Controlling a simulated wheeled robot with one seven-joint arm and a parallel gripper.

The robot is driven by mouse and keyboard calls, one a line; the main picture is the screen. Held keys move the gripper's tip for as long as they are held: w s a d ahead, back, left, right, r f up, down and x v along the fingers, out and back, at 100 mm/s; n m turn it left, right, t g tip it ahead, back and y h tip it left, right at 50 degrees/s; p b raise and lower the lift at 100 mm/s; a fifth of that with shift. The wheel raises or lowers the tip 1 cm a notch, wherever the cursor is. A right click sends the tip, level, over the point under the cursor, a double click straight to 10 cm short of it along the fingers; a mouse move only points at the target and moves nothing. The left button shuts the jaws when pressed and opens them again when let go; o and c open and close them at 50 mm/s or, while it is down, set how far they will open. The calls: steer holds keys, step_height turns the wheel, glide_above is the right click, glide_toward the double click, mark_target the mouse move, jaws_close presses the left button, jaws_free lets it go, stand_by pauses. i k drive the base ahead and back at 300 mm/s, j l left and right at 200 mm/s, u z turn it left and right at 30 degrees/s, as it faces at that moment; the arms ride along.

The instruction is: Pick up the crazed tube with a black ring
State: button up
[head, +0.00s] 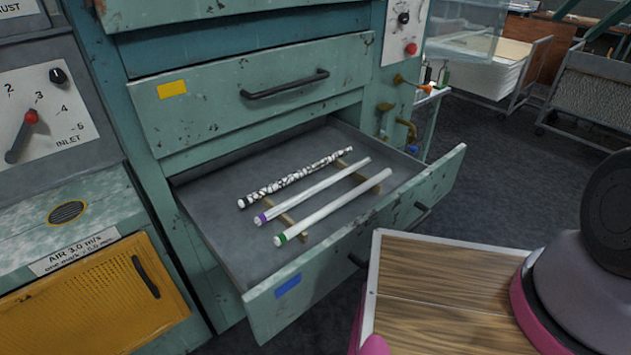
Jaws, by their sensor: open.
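The crazed tube (297,177) is white with a dense black crack pattern and a black ring at its near left end. It lies in the open drawer (222,236), farthest back of three tubes, across two light wooden strips (293,227). A plain white tube with a purple ring (315,190) lies beside it in the middle. A thicker white tube with a green ring (335,207) lies nearest the drawer front. The tubes lie roughly parallel, apart from each other. My gripper's fingers are not in view; only parts of my arm show at the right.
The drawer front (345,255) has a blue label and black handle. A wood-topped surface with a pale edge (440,290) stands close in front. Carts (490,65) stand at the back right; open floor lies between.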

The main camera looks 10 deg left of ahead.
mark_target(250, 199)
steer(key=u, duration=3.15)
steer(key=k, duration=0.4)
steer(key=k+z, duration=0.1)
steer(key=z, duration=0.75)
steer(key=k+l+z, duration=0.1)
steer(key=z, duration=0.3)
steer(key=i+z, duration=0.4)
steer(key=z, duration=0.2)
